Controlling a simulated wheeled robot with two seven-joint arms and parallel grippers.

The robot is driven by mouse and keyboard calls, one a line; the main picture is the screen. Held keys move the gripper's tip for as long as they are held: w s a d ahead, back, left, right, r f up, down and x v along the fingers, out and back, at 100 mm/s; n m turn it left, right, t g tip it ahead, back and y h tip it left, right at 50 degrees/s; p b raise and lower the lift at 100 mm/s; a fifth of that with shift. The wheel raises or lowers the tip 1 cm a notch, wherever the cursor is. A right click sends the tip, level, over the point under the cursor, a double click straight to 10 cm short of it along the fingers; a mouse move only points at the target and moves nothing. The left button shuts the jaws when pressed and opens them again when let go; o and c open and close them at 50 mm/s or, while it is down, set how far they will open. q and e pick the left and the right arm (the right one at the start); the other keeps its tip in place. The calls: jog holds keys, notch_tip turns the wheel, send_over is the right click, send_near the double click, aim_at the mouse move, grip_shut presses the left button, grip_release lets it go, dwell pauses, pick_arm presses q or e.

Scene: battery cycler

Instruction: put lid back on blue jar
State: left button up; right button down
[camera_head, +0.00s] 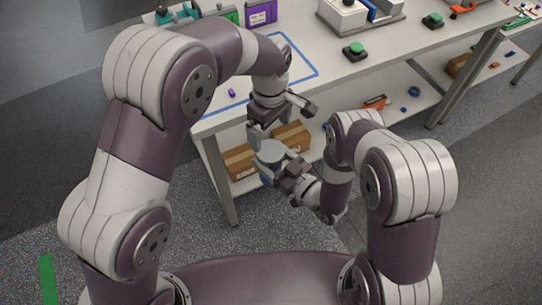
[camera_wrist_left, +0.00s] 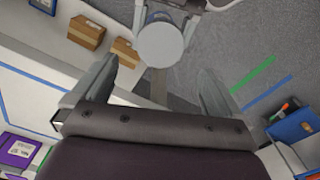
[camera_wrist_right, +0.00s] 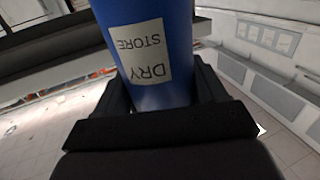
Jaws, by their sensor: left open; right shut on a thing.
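The blue jar (camera_wrist_right: 150,40) has a white "DRY STORE" label. My right gripper (camera_wrist_right: 165,95) is shut on its body and holds it in the air in front of the table; in the head view a sliver of blue jar (camera_head: 266,173) shows. A round pale grey lid (camera_head: 269,151) covers the jar's top. It also shows as a plain disc in the left wrist view (camera_wrist_left: 161,45). My left gripper (camera_wrist_left: 157,85) is open and empty, just above the lid and apart from it. The lid's seam with the jar is too small to judge.
The white table (camera_head: 345,82) lies behind my grippers, with a blue taped outline and a small purple piece (camera_head: 232,93). A purple box (camera_head: 260,12) and a green button (camera_head: 355,48) stand farther back. Cardboard boxes (camera_head: 291,136) sit on the lower shelf.

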aim_at(270, 150)
pick_arm(q)
jog(key=shift+f, duration=4.05)
jog(key=c, duration=1)
jog(key=m, duration=0.9)
jog(key=shift+m, duration=0.3)
jog(key=m, duration=1.3)
jog(key=shift+c, duration=0.2)
